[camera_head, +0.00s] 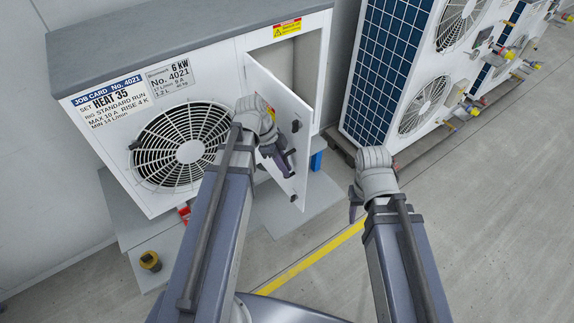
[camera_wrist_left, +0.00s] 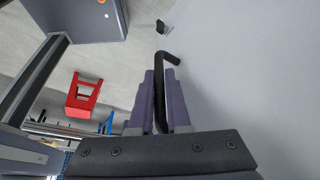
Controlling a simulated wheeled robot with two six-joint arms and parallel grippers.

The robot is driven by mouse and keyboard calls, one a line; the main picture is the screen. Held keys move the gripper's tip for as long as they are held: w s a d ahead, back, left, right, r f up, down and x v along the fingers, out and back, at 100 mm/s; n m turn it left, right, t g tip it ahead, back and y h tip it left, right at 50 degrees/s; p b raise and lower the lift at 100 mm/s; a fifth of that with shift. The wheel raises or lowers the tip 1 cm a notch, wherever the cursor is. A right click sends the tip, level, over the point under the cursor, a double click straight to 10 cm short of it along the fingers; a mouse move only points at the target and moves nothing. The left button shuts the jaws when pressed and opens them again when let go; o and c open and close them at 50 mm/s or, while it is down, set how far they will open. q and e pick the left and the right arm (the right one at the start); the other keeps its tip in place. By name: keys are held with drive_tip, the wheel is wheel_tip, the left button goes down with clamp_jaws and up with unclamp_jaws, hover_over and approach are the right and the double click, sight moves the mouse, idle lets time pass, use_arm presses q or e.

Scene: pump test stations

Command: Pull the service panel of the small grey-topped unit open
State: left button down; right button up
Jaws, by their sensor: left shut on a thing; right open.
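The small unit with the grey top (camera_head: 190,35) stands at the left in the head view. Its white service panel (camera_head: 282,95) is swung partly open, and the recess behind it shows. My left gripper (camera_head: 284,164) is at the panel's outer face near its free edge. In the left wrist view its purple fingers (camera_wrist_left: 160,100) are shut on a black bent handle (camera_wrist_left: 166,57), with the pale panel face (camera_wrist_left: 240,60) to the right. In the head view the gripper and arm hide part of the panel. My right gripper (camera_head: 355,204) is open and empty, over the floor.
A larger unit with a blue grille (camera_head: 382,70) stands to the right of the panel. A blue item (camera_head: 317,160) sits behind the panel's lower edge. A yellow-topped fitting (camera_head: 150,261) is at lower left. The floor at right (camera_head: 480,220) is clear.

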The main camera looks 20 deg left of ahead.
idle(0.4)
use_arm(q)
drive_tip(key=c, duration=1.2)
unclamp_jaws()
drive_tip(key=shift+o, duration=0.2)
drive_tip(key=p+v, duration=0.7)
drive_tip(key=shift+a+r, duration=0.2)
drive_tip(key=shift+r, duration=0.2)
drive_tip(key=shift+s, duration=0.1)
